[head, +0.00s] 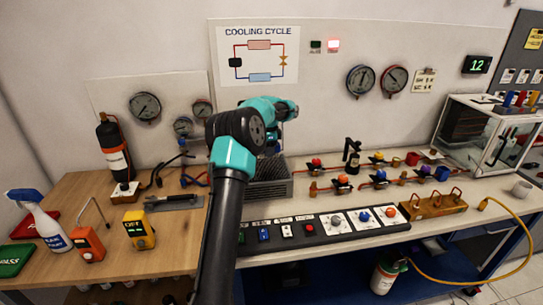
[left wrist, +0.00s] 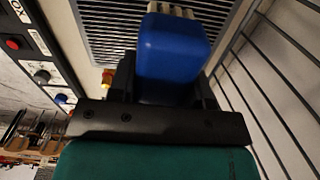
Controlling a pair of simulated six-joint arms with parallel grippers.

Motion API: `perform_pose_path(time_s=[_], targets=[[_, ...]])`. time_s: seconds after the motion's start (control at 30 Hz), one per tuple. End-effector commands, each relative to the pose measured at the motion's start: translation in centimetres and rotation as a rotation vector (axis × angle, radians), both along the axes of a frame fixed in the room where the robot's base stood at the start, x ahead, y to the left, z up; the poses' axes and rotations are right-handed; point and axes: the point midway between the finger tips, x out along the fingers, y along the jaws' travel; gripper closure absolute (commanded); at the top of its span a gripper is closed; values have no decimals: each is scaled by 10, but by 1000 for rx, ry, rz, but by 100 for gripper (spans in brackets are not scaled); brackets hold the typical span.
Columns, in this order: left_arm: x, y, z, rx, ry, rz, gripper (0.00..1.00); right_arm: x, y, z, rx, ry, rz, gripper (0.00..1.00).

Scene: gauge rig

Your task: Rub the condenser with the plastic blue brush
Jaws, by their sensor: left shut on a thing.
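The condenser (head: 268,188) is a grey finned box on the bench, partly behind my left arm in the head view. Its dark parallel fins (left wrist: 105,28) fill the top of the left wrist view. My left gripper (left wrist: 166,88) is shut on the blue brush (left wrist: 172,45), whose blue block sits between the dark fingers. Pale bristles (left wrist: 172,10) show at the brush's far end, in front of the fins. I cannot tell whether they touch the fins. In the head view the brush is hidden behind my arm. My right gripper is not in view.
A switch panel (head: 320,229) lies in front of the condenser. Valves on copper pipes (head: 342,184) stand to its right. Wire bars (left wrist: 275,100) run at right in the wrist view.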

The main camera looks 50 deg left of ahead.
Motion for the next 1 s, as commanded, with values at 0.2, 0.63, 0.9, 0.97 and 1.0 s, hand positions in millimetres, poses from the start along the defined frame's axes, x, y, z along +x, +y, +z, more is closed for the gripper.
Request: perform_pose_path(time_s=[0.2,0.63,0.9,0.97,1.0], targets=[[-5,5,20,1,-2,8,81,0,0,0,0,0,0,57],[-9,8,33,0,0,12,81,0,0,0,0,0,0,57],[-5,-1,31,-1,2,18,81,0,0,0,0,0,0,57],[1,-11,28,-2,3,24,81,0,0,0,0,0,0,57],[4,-20,26,-2,4,29,81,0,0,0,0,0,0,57]])
